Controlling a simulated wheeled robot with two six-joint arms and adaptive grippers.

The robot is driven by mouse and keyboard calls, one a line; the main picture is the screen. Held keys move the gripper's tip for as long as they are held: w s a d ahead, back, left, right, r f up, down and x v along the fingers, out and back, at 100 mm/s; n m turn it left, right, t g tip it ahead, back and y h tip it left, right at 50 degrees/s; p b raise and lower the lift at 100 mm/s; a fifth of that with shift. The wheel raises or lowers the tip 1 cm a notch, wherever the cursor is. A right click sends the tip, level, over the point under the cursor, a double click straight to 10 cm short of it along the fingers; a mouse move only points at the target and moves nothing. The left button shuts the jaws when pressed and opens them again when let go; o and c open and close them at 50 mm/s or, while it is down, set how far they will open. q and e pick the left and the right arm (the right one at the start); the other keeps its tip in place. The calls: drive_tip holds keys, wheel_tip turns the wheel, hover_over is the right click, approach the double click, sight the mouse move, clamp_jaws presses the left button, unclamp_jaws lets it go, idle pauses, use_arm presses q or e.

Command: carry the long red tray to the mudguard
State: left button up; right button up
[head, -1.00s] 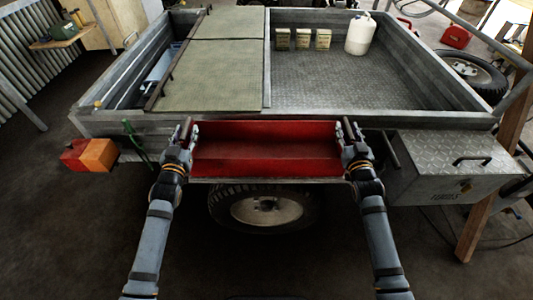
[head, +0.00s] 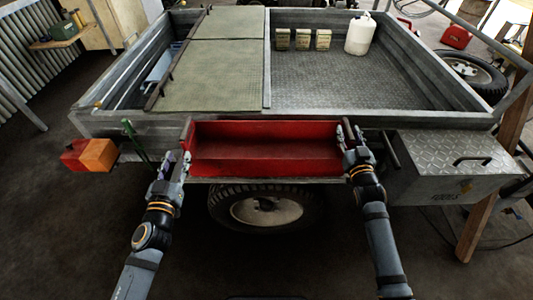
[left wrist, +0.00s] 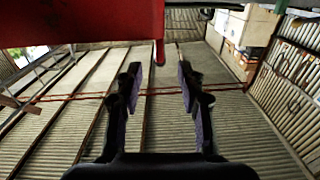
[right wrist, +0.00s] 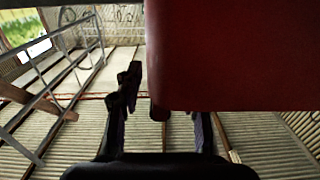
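The long red tray (head: 265,160) sits level at the trailer's near side, above the wheel and apparently on the mudguard, whose pale edge (head: 265,181) shows under it. My left gripper (head: 175,163) is open and empty, just below and beside the tray's left end; the left wrist view shows its spread fingers (left wrist: 158,82) short of the tray's red handle end (left wrist: 159,52). My right gripper (head: 349,136) is at the tray's right end. In the right wrist view its fingers stand apart around a dark red handle end (right wrist: 159,111), with the right fingertip hidden behind the tray (right wrist: 235,55).
A tool box (head: 450,165) stands close right of the right gripper. An orange lamp (head: 90,155) and a green lever (head: 135,140) are left of the tray. The trailer bed behind holds a white canister (head: 360,35) and several small boxes. A wheel (head: 265,208) is below.

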drive_tip(key=s, duration=1)
drive_tip(key=shift+s, duration=0.35)
drive_tip(key=shift+r, duration=0.1)
wheel_tip(320, 180, up, 6)
drive_tip(key=p, duration=0.6)
wheel_tip(320, 180, up, 7)
drive_tip(key=p, duration=0.6)
